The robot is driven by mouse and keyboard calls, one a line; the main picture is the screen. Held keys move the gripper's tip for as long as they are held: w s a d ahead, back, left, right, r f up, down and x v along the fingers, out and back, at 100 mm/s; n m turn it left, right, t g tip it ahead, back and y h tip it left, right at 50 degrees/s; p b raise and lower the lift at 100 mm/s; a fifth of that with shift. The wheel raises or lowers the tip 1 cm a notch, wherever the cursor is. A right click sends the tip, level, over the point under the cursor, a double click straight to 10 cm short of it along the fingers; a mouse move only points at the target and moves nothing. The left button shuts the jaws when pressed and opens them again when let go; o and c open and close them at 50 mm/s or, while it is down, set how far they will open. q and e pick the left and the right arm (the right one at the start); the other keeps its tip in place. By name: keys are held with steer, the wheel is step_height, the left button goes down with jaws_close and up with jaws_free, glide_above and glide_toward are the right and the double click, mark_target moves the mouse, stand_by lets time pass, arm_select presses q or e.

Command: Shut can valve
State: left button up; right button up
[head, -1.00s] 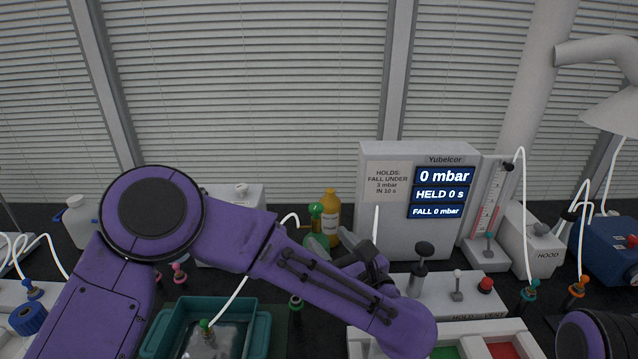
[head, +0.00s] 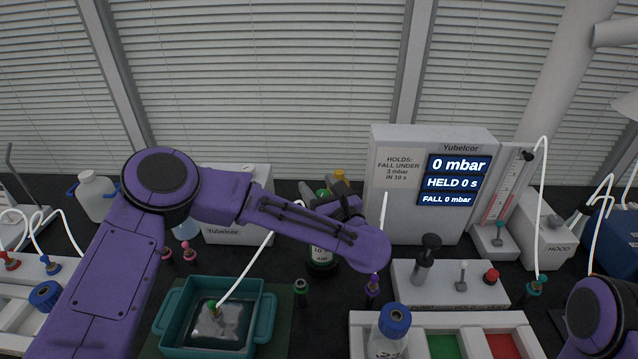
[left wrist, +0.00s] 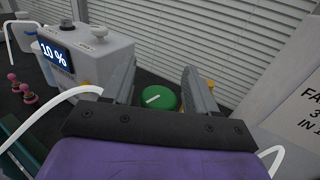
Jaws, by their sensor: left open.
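The can (head: 321,256) is a dark green cylinder with a white label, standing upright on the black bench in the head view, partly hidden behind my left arm. Its valve appears to be the round green knob with a white stripe, seen in the left wrist view (left wrist: 159,98). My left gripper (head: 338,200) is above the can. In the left wrist view my left gripper (left wrist: 160,84) is open, with the green knob showing between its two fingers. Whether the fingers touch the knob cannot be told. My right gripper is out of view.
A yellow-capped bottle (head: 339,177) stands close behind the can. The grey display unit (head: 385,205), reading 0 mbar, is to the right. A teal tub (head: 170,318) with a white hose is in front left. A blue-capped bottle (head: 394,322) stands front right.

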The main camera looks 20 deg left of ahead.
arm_select(q)
steer(key=shift+s+r, duration=0.1)
steer(key=shift+s, duration=0.1)
steer(key=shift+c, duration=0.3)
steer(key=shift+w, duration=0.15)
steer(key=c, duration=0.9)
steer(key=shift+c, duration=0.2)
